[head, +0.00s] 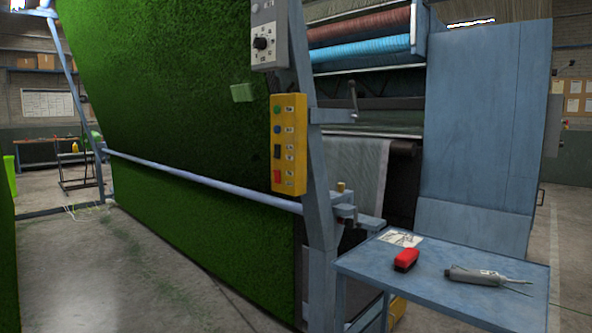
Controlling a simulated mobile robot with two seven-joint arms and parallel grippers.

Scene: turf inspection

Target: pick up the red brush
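The red brush (407,259) lies on a blue side table (398,278) at the lower right of the head view. It has a red top and a dark underside. Nothing touches it from above. Neither of my grippers shows in the head view, so I cannot see whether they are open or shut.
A grey tool with a thin nozzle (476,276) lies right of the brush. A paper sheet (400,238) lies behind it. The blue machine frame (321,195) with a yellow button box (289,144) stands left of the table. Concrete floor (130,275) is open at left.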

